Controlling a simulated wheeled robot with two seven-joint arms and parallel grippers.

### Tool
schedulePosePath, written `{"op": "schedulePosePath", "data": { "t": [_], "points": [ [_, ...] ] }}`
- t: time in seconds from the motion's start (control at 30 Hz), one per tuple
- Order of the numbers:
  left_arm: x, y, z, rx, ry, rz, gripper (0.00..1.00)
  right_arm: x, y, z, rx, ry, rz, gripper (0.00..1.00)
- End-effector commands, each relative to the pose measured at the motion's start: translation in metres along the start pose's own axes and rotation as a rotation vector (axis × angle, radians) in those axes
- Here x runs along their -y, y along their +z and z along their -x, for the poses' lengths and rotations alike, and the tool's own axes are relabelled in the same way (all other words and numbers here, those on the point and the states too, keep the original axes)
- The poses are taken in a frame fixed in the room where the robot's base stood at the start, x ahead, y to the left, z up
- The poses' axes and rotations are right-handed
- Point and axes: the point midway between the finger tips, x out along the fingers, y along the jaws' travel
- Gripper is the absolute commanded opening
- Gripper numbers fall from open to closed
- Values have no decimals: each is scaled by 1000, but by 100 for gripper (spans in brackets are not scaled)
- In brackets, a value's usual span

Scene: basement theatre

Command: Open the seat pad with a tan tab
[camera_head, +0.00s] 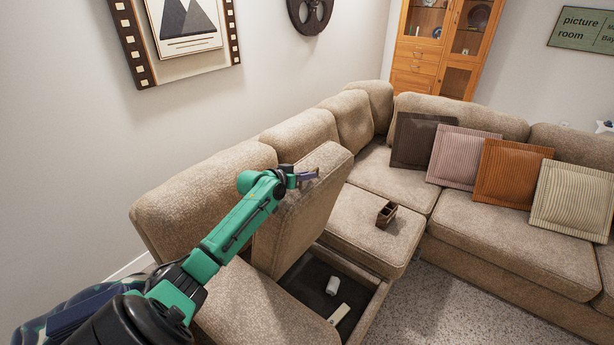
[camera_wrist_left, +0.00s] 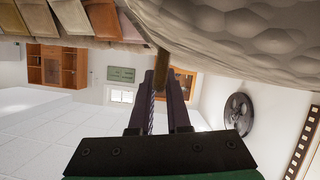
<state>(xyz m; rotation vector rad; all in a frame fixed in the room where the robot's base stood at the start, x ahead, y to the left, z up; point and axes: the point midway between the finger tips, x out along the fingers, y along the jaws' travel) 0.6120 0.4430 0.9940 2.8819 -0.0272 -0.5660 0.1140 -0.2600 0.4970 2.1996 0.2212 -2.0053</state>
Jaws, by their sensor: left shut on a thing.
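The seat pad (camera_head: 305,210) of the tan sectional sofa stands tipped up steeply, leaning toward the backrest. The dark storage space (camera_head: 310,275) beneath it is uncovered. My left gripper (camera_head: 307,175) is at the pad's raised top edge. In the left wrist view, my left gripper (camera_wrist_left: 161,88) is shut on the tan tab (camera_wrist_left: 162,60), which sticks out from between the fingertips toward the pad (camera_wrist_left: 245,30). The tab is mostly hidden by the fingers in the head view. My right gripper is in neither view.
A white roll-like object (camera_head: 333,285) and a flat cream object (camera_head: 339,314) lie in the storage space. A small brown divided box (camera_head: 387,214) stands on the neighbouring seat (camera_head: 360,232). Several cushions (camera_head: 511,172) lean on the right-hand sofa part. Carpet (camera_head: 450,300) is clear in front.

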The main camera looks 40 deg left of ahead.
Motion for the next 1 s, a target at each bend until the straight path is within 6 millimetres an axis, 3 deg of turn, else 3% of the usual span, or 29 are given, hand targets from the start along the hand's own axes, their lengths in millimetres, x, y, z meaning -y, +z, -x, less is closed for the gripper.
{"op": "schedulePosePath", "data": {
  "t": [0.1, 0.13, 0.17, 0.57, 1.0],
  "points": [
    [0, 2, 0, 6, -1, 0, 0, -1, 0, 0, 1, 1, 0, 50],
    [0, 2, 0, 6, -1, 0, 26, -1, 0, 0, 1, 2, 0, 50],
    [0, 2, 0, 6, -1, 0, 27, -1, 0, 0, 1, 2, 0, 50],
    [0, 2, 6, 3, 0, 1, 27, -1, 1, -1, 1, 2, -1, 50],
    [1, 5, 77, 7, 0, 2, 27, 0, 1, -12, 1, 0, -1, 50]
  ]
}}
